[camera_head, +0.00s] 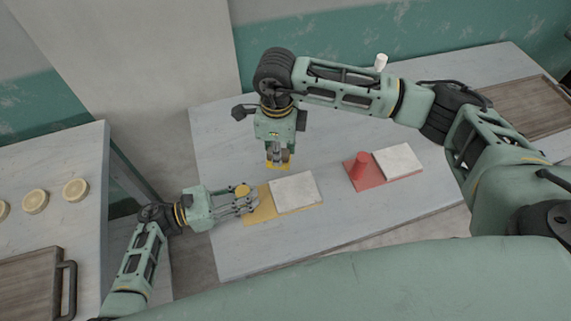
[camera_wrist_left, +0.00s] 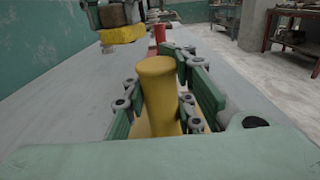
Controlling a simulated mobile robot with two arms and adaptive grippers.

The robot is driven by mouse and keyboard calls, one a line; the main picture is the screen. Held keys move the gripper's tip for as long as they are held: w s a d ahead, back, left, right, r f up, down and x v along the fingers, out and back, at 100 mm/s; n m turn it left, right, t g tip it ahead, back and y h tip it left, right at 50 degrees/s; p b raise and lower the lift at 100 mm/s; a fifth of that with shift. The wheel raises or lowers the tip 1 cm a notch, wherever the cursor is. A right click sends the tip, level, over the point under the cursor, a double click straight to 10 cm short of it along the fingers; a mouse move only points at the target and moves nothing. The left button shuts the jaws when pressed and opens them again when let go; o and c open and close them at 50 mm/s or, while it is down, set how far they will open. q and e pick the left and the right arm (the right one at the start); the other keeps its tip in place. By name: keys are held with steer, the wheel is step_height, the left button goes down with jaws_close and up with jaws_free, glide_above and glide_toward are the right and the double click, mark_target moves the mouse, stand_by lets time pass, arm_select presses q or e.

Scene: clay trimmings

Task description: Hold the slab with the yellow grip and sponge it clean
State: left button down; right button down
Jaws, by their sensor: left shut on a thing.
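The yellow grip (camera_head: 242,189) is an upright post on the left end of a flat yellow base (camera_head: 262,211). A pale slab (camera_head: 296,191) lies on that base, right of the post. My left gripper (camera_head: 245,201) is shut on the yellow grip; in the left wrist view the grip (camera_wrist_left: 157,90) stands between its fingers. My right gripper (camera_head: 278,153) points down behind the yellow base, shut on a yellow sponge (camera_head: 284,166). The sponge also shows in the left wrist view (camera_wrist_left: 122,35), where it looks raised above the table.
A red base (camera_head: 366,183) with a red grip (camera_head: 361,163) and another pale slab (camera_head: 398,160) lies to the right. A white cup-like thing (camera_head: 381,61) is at the back. A wooden board (camera_head: 526,107) lies far right. A left side table (camera_head: 92,150) holds several round discs. The front middle table is clear.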

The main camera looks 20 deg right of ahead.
arm_select(q)
steer(key=c, duration=1.4)
jaws_free()
steer(key=shift+o, duration=0.2)
steer(key=shift+a, duration=0.15)
steer(key=a, duration=0.7)
steer(key=shift+a, duration=0.15)
